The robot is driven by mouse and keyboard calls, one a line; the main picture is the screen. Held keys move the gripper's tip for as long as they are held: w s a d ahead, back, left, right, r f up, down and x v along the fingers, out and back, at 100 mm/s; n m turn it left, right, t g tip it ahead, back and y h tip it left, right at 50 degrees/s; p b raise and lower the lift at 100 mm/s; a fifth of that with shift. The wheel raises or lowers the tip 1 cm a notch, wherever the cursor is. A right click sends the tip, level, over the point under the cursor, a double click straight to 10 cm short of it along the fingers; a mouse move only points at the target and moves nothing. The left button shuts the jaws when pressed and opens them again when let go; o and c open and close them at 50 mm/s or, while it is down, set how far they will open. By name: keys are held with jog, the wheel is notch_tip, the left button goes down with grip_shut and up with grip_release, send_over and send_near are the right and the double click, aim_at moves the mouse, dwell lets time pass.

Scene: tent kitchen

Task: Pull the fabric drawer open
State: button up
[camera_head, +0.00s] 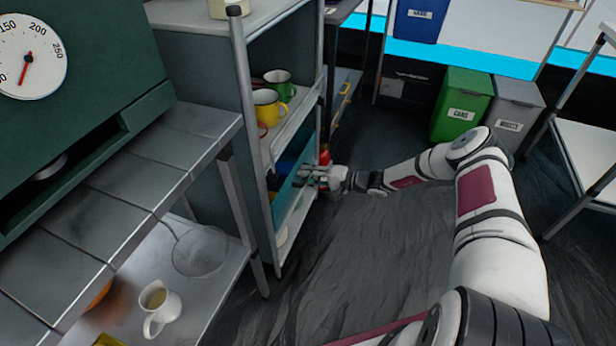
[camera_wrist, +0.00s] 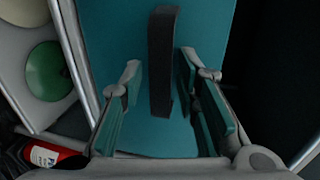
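The teal fabric drawer (camera_head: 285,196) sits on a lower level of the grey metal shelf in the head view, partly hidden by my gripper. In the wrist view its teal front (camera_wrist: 115,30) fills the middle. A dark strap handle (camera_wrist: 162,60) runs up and down that front. My gripper (camera_wrist: 160,72) is open, with one finger on each side of the strap. The strap lies between the fingers in the picture; I cannot tell whether either finger touches it. In the head view my gripper (camera_head: 316,178) is right at the drawer front.
Green and yellow mugs (camera_head: 268,108) stand on the shelf (camera_head: 245,90) above the drawer. Green and grey bins (camera_head: 462,105) stand at the back. Dark floor (camera_head: 345,250) before the shelf is clear.

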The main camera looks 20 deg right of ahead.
grip_shut()
jog(key=f+v, duration=0.2)
jog(key=v, duration=0.9)
jog(key=d+f+v, duration=0.1)
jog(key=f+v, duration=0.1)
jog(key=v, duration=0.9)
jog(key=shift+s+f, duration=0.35)
jog(key=shift+d, duration=0.1)
jog(key=shift+o, duration=0.8)
grip_release()
